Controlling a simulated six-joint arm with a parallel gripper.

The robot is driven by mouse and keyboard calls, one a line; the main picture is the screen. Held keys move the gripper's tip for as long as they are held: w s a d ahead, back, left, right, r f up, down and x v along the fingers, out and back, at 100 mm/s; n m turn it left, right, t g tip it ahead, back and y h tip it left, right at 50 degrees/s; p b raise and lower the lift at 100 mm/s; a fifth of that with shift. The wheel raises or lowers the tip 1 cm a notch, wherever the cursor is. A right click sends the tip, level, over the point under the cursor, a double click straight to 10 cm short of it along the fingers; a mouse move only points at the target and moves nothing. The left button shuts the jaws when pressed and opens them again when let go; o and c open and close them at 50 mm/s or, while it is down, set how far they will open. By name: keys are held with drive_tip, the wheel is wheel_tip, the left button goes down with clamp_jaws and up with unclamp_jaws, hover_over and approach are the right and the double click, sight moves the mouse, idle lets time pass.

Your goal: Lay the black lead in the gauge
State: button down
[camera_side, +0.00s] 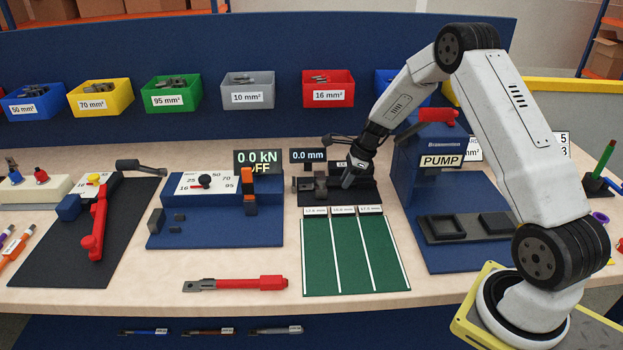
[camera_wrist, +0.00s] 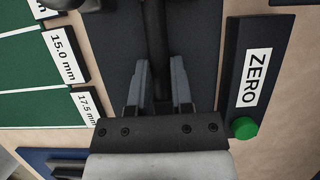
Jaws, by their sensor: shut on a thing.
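The black lead (camera_wrist: 155,40) shows in the wrist view as a dark round cable running up from between the two grey fingers. My gripper (camera_wrist: 160,92) is shut on it. In the side view my gripper (camera_side: 348,182) points down over the gauge, just right of its dark blocks. The gauge (camera_side: 340,197) is a dark base behind the green mat, with a display (camera_side: 308,155) reading 0.0 mm. Its plate with the ZERO label and green button (camera_wrist: 244,128) is right of my fingers in the wrist view. I cannot tell whether the lead touches the gauge.
A green mat (camera_side: 352,252) with three marked lanes lies in front of the gauge. The blue crimping unit (camera_side: 215,226) is left and the blue pump press (camera_side: 420,185) is right. A red-handled tool (camera_side: 240,284) lies at the front. Coloured bins (camera_side: 250,95) line the back.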

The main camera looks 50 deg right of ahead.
drive_tip(key=shift+w+a, duration=0.3)
idle(0.8)
drive_tip(key=shift+c, duration=2.2)
unclamp_jaws()
drive_tip(key=shift+f, duration=0.1)
drive_tip(key=shift+v, duration=3.95)
